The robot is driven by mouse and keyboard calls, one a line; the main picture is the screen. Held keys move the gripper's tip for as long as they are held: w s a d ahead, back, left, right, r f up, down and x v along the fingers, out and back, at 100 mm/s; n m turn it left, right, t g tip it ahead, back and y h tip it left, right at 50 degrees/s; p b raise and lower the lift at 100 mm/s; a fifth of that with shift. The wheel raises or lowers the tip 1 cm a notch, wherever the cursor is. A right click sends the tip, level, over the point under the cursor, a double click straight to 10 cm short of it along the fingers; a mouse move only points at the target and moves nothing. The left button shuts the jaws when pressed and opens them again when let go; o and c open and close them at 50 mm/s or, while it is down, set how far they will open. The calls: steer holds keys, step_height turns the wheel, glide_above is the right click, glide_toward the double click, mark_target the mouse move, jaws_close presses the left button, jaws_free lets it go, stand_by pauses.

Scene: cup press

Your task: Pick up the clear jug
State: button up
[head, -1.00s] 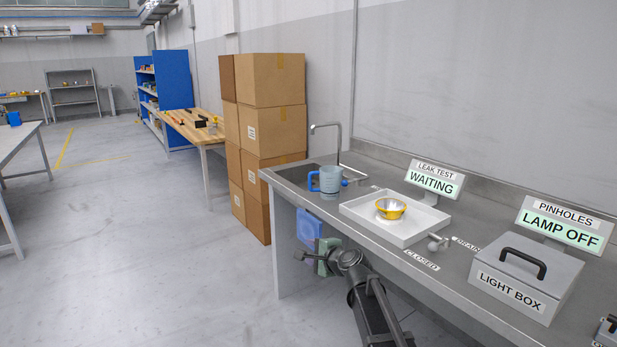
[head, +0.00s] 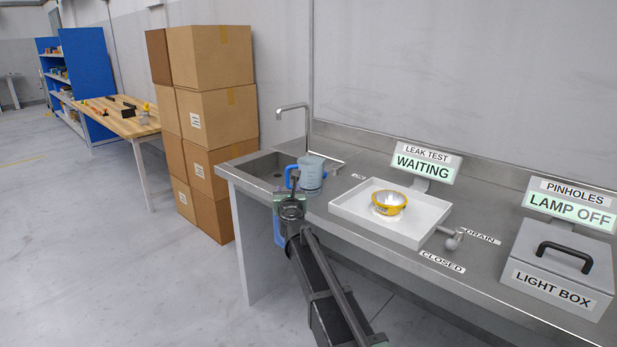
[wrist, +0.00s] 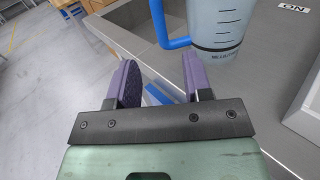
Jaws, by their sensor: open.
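The clear jug (head: 312,174) stands upright on the metal counter beside the sink. It is bluish and see-through, with dark measuring marks and a blue handle on its left side. In the wrist view the jug (wrist: 216,22) is at the top, ahead of the fingers and a little right, with its blue handle nearest the jaw gap. My gripper (wrist: 158,85) is open, with two purple-padded fingers apart and nothing between them. In the head view my gripper (head: 296,181) is at the counter's front edge, just in front of the handle, and partly hides it.
Stacked boxes (head: 212,120) stand left of the counter. A light box (head: 556,268) is far right.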

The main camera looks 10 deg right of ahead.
mark_target(287, 181)
steer(key=w, duration=0.6)
steer(key=w+d, duration=0.1)
steer(key=w, duration=0.2)
steer(key=shift+w+d, duration=0.1)
steer(key=shift+w, duration=0.2)
jaws_close()
